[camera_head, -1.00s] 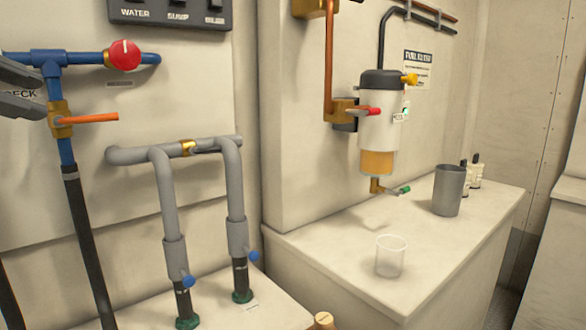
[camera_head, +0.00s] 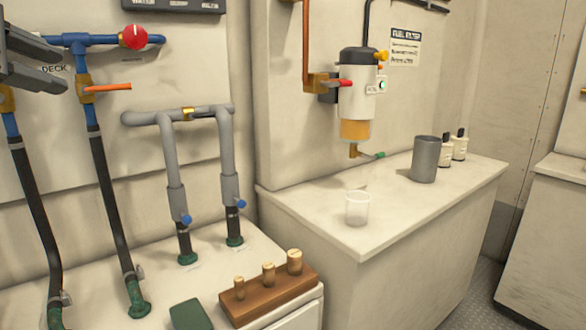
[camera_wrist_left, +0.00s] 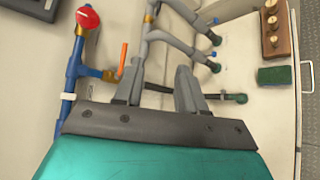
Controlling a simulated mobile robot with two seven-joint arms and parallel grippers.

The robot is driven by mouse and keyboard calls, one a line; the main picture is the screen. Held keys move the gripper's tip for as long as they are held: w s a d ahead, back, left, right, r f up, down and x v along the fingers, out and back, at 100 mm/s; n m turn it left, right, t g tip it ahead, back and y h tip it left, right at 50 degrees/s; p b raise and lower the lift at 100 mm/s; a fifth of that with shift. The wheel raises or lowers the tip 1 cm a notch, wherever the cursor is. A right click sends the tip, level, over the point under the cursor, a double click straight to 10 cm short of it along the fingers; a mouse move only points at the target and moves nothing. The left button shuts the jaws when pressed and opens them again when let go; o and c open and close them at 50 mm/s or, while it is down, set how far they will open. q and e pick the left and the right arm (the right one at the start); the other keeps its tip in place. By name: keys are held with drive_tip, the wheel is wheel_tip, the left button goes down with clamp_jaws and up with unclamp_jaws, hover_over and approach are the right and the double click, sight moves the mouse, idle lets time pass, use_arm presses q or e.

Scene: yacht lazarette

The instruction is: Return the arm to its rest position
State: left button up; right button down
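My left gripper (camera_head: 64,72) comes in at the upper left edge of the head view, in front of the wall pipes. Its two grey fingers are apart with nothing between them. In the left wrist view the gripper (camera_wrist_left: 160,63) also shows spread fingers, pointing toward the grey pipes (camera_wrist_left: 172,22) and the orange-handled valve (camera_wrist_left: 122,58). I cannot tell whether it touches any pipe. The rest of the left arm is mostly out of the head view. My right gripper is in neither view.
Blue piping with a red knob (camera_head: 134,37) and an orange lever (camera_head: 107,87) lies close to the gripper. A wooden block (camera_head: 268,296) with pegs and a green pad (camera_head: 187,314) sit below.

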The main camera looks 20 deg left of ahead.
use_arm(q)
drive_tip(key=w+d+f+n+h+p, duration=0.3)
drive_tip(key=w+d+f+n+h, duration=0.2)
drive_tip(key=d+f+n+h, duration=0.4)
drive_tip(key=w+d+f+n+h+p, duration=0.2)
drive_tip(key=w+d+f+n+h, duration=0.3)
drive_tip(key=d+f, duration=0.55)
drive_tip(key=s+f+n+t+y+p, duration=0.35)
drive_tip(key=f+n+y, duration=0.55)
drive_tip(key=f+n, duration=1)
drive_tip(key=s+d+f+n+g+y+p, duration=0.1)
drive_tip(key=s+d+f+n+g+y, duration=0.2)
drive_tip(key=s+f+n, duration=1)
drive_tip(key=s+d+g, duration=0.1)
drive_tip(key=d+g, duration=0.2)
drive_tip(key=shift+s+f, duration=0.15)
drive_tip(key=shift+s, duration=0.1)
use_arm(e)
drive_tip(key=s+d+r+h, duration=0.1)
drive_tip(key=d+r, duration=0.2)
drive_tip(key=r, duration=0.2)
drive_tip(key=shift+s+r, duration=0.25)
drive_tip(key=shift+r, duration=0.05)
